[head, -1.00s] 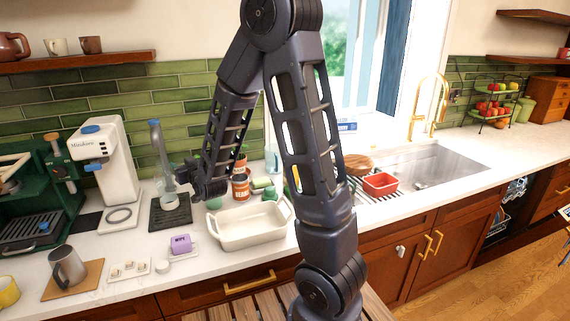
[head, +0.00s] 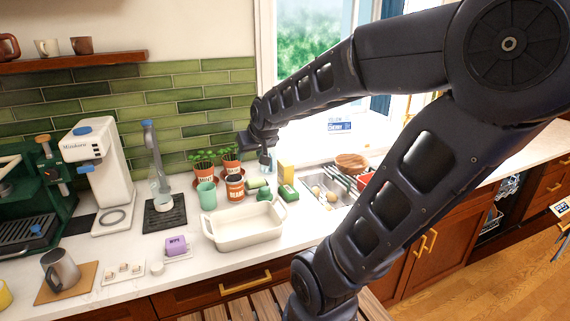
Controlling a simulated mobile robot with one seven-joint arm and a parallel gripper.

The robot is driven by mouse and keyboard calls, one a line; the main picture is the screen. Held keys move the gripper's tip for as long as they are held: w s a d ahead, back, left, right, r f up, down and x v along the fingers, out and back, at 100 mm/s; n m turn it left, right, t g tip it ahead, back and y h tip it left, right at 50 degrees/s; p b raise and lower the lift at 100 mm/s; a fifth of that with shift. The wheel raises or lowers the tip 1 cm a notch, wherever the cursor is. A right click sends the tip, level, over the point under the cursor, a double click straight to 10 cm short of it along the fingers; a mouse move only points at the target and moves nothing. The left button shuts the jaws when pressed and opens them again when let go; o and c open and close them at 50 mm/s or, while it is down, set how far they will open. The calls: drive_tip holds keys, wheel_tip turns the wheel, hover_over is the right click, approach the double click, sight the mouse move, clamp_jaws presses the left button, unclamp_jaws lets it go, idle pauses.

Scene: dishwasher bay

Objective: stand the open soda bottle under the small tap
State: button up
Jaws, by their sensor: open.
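The small tap (head: 149,150) is a grey, curved-neck spout with a blue top, standing at the back of the counter. A clear bottle with a pale band (head: 163,199) appears to stand upright on the black ribbed mat (head: 178,216), below the spout. It is small in view, so I cannot tell whether its mouth is exactly under the outlet. My gripper (head: 254,141) is open and well to the right of the bottle, in front of the tiles near the window. It is apart from the bottle and seems empty; its fingertips are small and dark.
A white water machine (head: 97,165) stands left of the mat. To its right are a green cup (head: 206,194), a brown can (head: 235,188), potted plants (head: 203,165) and a white baking dish (head: 243,228). A purple wipes pack (head: 177,245) lies in front. My arm covers much of the sink.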

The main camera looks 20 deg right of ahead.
drive_tip(key=s+d+r+m+g+h, duration=0.1)
drive_tip(key=s+d+g, duration=0.2)
drive_tip(key=s, duration=1)
drive_tip(key=d, duration=0.3)
drive_tip(key=shift+r, duration=0.15)
